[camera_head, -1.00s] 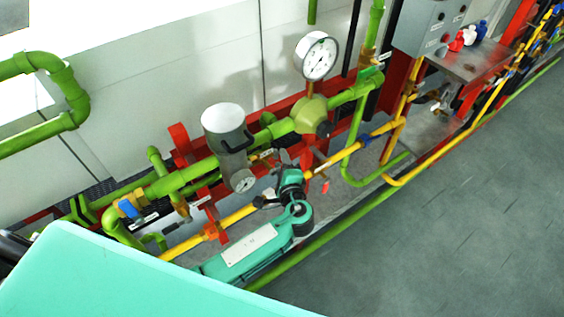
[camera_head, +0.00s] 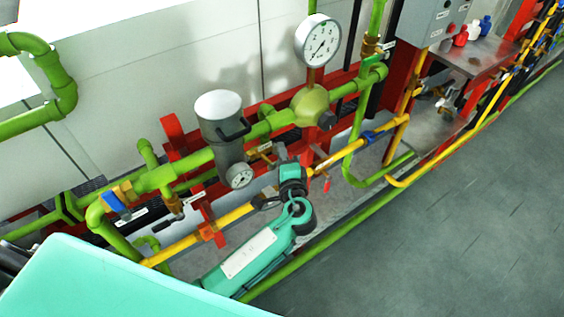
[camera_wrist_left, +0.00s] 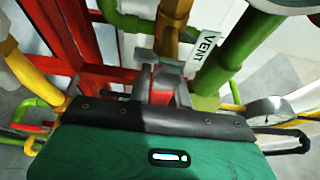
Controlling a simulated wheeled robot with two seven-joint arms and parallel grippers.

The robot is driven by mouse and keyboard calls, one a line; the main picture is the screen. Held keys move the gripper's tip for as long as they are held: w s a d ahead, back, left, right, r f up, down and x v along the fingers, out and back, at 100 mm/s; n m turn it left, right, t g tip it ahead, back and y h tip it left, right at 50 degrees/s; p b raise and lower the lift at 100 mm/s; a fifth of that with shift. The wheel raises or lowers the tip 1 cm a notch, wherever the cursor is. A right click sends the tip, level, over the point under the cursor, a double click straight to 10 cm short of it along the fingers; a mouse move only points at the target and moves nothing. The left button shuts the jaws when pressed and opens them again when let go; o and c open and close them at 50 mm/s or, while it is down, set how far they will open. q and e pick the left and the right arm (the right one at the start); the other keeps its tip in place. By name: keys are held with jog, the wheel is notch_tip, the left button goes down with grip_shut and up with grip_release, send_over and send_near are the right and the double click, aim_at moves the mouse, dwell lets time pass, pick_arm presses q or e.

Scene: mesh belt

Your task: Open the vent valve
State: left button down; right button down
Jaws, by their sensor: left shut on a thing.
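In the left wrist view the vent valve shows as a brass body (camera_wrist_left: 172,32) on a short pipe beside a green pipe, with a white VENT label (camera_wrist_left: 207,48) to its right. My left gripper (camera_wrist_left: 162,72) is shut on the valve's red handle (camera_wrist_left: 161,88), which shows between its grey fingers. In the head view my left gripper (camera_head: 284,156) reaches in behind its teal wrist, close to the brass fittings between the grey cylinder and the pressure gauge. Its fingertips and the handle are mostly hidden there. My right gripper is not in view.
A grey cylinder (camera_head: 220,118) with a small dial stands just left of my gripper. A pressure gauge (camera_head: 318,40) rises behind. A yellow pipe (camera_head: 340,152) and green pipes surround the arm. The grey floor (camera_head: 440,230) at the right is clear.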

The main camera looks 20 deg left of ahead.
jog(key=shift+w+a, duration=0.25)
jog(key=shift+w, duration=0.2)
pick_arm(q)
jog(key=c, duration=1.3)
grip_release()
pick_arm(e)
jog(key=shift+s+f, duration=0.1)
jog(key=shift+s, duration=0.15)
pick_arm(q)
jog(key=shift+s, duration=0.1)
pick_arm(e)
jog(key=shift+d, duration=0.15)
pick_arm(q)
jog(key=b+v, duration=0.3)
jog(key=v, duration=1)
jog(key=shift+s+d, duration=0.15)
jog(key=shift+s, duration=0.15)
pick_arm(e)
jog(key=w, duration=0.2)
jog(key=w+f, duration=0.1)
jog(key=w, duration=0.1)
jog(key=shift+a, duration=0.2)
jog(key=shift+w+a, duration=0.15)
